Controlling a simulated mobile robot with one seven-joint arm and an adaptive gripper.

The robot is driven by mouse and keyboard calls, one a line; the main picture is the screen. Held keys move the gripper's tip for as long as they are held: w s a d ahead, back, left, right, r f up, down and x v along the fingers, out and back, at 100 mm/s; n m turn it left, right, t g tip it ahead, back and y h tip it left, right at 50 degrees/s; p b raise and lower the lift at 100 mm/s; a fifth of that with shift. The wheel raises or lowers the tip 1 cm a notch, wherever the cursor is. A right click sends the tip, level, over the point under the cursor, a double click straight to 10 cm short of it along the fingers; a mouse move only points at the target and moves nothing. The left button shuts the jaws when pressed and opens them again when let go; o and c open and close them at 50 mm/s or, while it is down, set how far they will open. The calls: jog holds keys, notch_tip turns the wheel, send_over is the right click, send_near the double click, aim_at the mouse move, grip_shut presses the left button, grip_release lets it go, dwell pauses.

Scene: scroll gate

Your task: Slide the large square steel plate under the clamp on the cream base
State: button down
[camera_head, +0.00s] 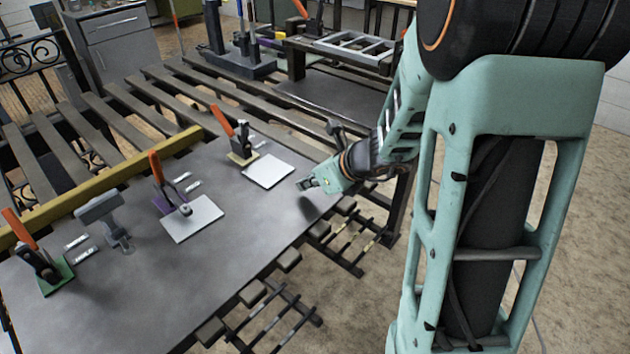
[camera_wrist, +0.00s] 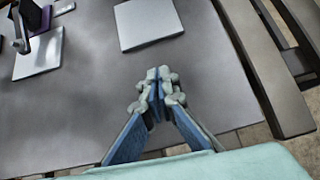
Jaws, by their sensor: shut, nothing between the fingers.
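The cream base (camera_head: 241,158) carries a dark toggle clamp with an orange handle (camera_head: 221,120) tilted up to the left. A square steel plate (camera_head: 268,171) lies flat on the table just in front of the cream base, apart from my gripper. It also shows at the top of the wrist view (camera_wrist: 148,22), where the cream base is out of frame. A second, similar plate (camera_head: 192,219) lies at the purple base; I cannot tell which plate is larger. My gripper (camera_head: 304,184) is right of the first plate, low near the table's edge, its fingertips (camera_wrist: 158,76) together and empty.
The purple base (camera_head: 166,200) and green base (camera_head: 58,277) carry similar orange-handled clamps. A grey T-shaped fixture (camera_head: 108,217) stands between them. A yellow rail (camera_head: 100,190) runs along the far edge. The grey table (camera_head: 235,235) is clear around my gripper.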

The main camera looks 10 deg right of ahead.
aim_at(280, 176)
jog(key=w+a, duration=0.1)
jog(key=w+f, duration=0.1)
jog(key=w+a, duration=0.1)
jog(key=w, duration=0.1)
jog(key=shift+a+f, duration=0.25)
jog(key=shift+a, duration=0.1)
jog(key=shift+w+a, duration=0.2)
jog(key=shift+w, duration=0.1)
jog(key=shift+w+a, duration=0.6)
jog(key=shift+w, duration=0.3)
jog(key=shift+d, duration=0.1)
